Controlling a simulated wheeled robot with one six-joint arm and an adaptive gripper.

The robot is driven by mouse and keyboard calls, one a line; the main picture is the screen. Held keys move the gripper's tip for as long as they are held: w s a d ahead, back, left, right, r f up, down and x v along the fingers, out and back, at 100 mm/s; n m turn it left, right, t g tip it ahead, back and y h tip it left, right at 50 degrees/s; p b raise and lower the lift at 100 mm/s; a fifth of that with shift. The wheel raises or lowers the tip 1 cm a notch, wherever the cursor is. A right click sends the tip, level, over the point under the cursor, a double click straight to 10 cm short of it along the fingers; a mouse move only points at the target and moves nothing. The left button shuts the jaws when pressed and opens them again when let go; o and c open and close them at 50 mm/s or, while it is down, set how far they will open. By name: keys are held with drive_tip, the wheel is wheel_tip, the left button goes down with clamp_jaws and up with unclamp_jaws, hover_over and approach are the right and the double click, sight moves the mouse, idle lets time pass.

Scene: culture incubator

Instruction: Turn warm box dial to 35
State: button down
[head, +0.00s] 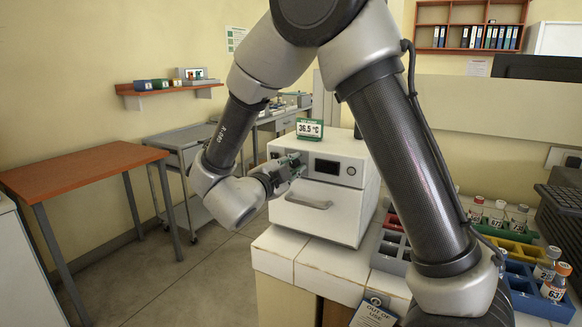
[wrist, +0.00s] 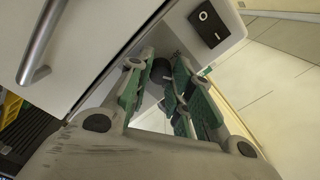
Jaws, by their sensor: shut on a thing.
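The warm box (head: 329,222) is a white cabinet with a front handle and a dark display window (head: 327,167) on its upper front panel. A green-edged sign reading 36.5 °C (head: 309,129) stands on top of it. My gripper (head: 291,166) is at the left part of the front panel and hides the dial in the head view. In the wrist view, the dark round dial (wrist: 161,70) sits between the green-padded fingers of my gripper (wrist: 160,84), which is shut on it. The dial's markings and pointer cannot be read.
A black rocker switch (wrist: 208,25) is close beside the fingers, and the door handle (wrist: 38,50) is on the other side. Racks with capped bottles (head: 515,250) and an out-of-use sign (head: 373,314) are to the right.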

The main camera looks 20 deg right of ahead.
idle(0.3)
drive_tip(key=c, duration=1.3)
unclamp_jaws()
drive_tip(key=v, duration=1.2)
